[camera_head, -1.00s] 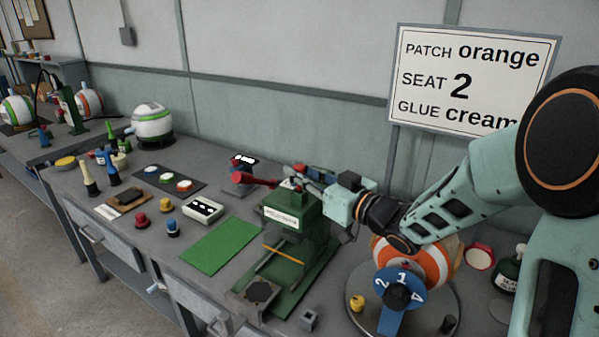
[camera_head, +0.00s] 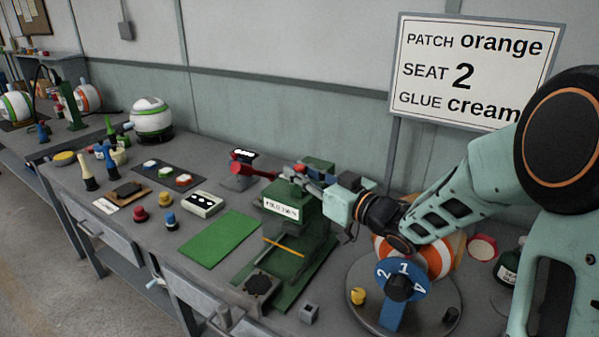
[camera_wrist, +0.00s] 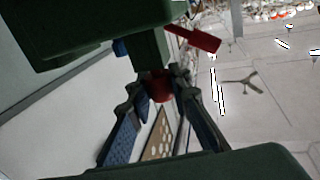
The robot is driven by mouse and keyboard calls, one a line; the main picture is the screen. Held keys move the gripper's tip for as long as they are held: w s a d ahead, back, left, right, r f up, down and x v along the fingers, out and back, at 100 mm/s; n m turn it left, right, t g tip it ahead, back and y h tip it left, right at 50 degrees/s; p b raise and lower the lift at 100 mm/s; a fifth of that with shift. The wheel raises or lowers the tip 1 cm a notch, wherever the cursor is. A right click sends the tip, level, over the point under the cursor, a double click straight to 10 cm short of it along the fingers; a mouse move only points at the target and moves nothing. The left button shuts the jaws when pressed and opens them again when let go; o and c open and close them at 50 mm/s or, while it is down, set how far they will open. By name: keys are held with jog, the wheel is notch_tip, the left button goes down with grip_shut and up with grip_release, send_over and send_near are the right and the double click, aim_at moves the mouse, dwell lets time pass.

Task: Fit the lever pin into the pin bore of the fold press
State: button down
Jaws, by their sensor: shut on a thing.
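The green fold press (camera_head: 292,207) stands on the bench, with its label facing the front. My gripper (camera_head: 309,172) is at the top of the press, coming in from the right. In the wrist view my gripper (camera_wrist: 160,86) is shut on a small round red part, the lever pin's head (camera_wrist: 159,87), right against the green press body (camera_wrist: 148,48). The rest of the pin and the pin bore are hidden, so I cannot tell how far the pin is in. A red lever grip (camera_wrist: 193,39) shows beside the press head.
A rotary stand with a blue numbered dial (camera_head: 398,283) and an orange-white ball (camera_head: 412,257) is close under my arm. A green mat (camera_head: 219,240), a white box (camera_head: 203,204) and several stamps lie left of the press. A sign (camera_head: 470,72) stands behind.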

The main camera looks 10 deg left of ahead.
aim_at(300, 166)
jog(key=shift+f+b, duration=0.3)
jog(key=shift+f, duration=0.2)
jog(key=c, duration=1.7)
grip_release()
jog(key=shift+r, duration=0.1)
notch_tip(300, 166, up, 10)
